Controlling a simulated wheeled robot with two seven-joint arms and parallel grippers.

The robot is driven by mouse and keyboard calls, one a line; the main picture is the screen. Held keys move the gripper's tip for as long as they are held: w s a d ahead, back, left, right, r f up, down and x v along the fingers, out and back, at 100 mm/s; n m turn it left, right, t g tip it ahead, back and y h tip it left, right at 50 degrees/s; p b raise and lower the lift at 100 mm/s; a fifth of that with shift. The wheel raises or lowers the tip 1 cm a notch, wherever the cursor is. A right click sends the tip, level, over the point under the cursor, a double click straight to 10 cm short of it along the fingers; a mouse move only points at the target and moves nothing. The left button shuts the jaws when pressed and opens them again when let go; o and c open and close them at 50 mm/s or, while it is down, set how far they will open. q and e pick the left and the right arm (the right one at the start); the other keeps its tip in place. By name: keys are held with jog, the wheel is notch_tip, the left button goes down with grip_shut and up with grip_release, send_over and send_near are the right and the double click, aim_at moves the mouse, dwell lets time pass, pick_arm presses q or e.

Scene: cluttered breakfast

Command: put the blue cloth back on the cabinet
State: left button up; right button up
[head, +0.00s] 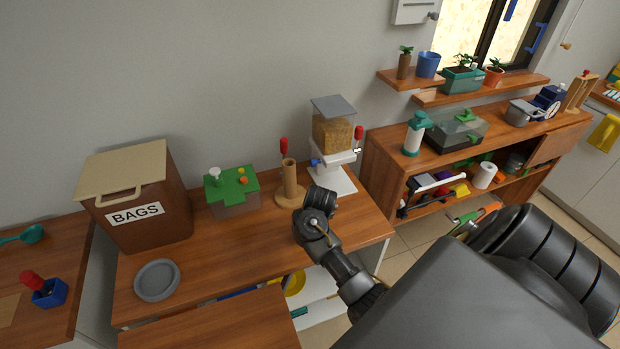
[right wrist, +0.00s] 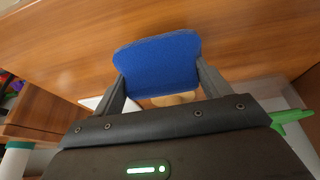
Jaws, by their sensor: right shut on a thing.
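The blue cloth (right wrist: 158,62) is between the two dark fingers of my right gripper (right wrist: 162,84) in the right wrist view. The gripper is shut on it, and the cloth stands up past the fingertips. A wooden surface lies behind it; whether the cloth touches that surface I cannot tell. In the head view the cloth does not show, and my dark arm links cover the lower right. A wooden cabinet (head: 385,158) with open shelves stands below the window at the right. My left gripper is not in view.
A brown bags bin (head: 138,205), grey plate (head: 157,279), green-lidded box (head: 232,192), wooden stand (head: 290,183) and cereal dispenser (head: 333,130) stand on the middle counter. The cabinet top holds a spray bottle (head: 414,135), a clear-lidded box (head: 456,132) and a pot (head: 520,113).

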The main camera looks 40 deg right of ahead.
jog(key=shift+d+f+b, duration=0.15)
jog(key=shift+f+b, duration=0.6)
jog(key=shift+f, duration=0.95)
jog(key=shift+f, duration=0.1)
jog(key=o, duration=0.4)
jog(key=shift+f, duration=0.1)
jog(key=o, duration=0.5)
